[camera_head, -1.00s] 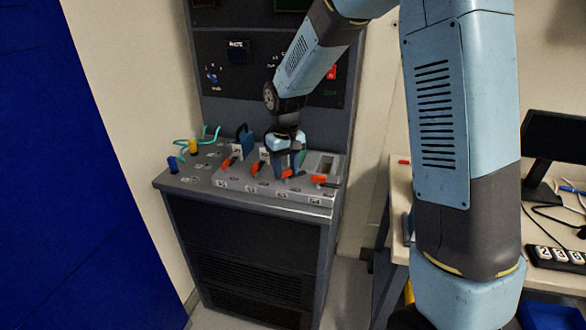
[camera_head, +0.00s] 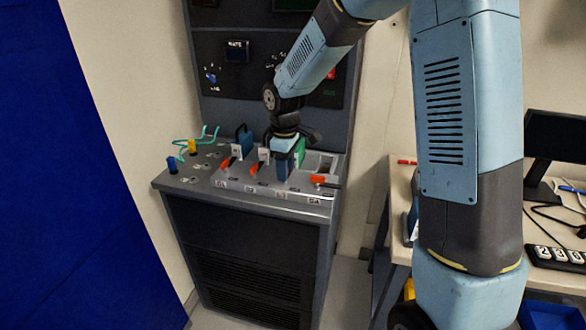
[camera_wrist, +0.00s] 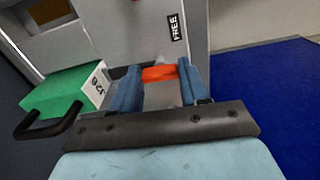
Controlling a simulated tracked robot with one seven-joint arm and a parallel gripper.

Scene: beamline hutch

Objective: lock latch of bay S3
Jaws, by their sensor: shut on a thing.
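Bay S3 is the third bay of the sloped grey panel (camera_head: 240,187), with a green module (camera_head: 300,150) seated in it. In the wrist view the green module (camera_wrist: 62,98) stands left of the jaws, with a handle and a white number label. My gripper (camera_head: 284,174) reaches down at the front of bay S3. In the wrist view my gripper (camera_wrist: 157,78) has its blue fingers on either side of the orange latch (camera_wrist: 160,73), shut on it. A "FREE" label (camera_wrist: 176,26) shows beyond the latch. In the head view my gripper hides this latch.
Orange latches of the neighbouring bays stand to the left (camera_head: 254,168) and at S4 (camera_head: 318,179). A blue module (camera_head: 243,140) stands to the left. Blue and yellow plugs with teal cables (camera_head: 193,147) are at the far left. A desk with a monitor is at the right.

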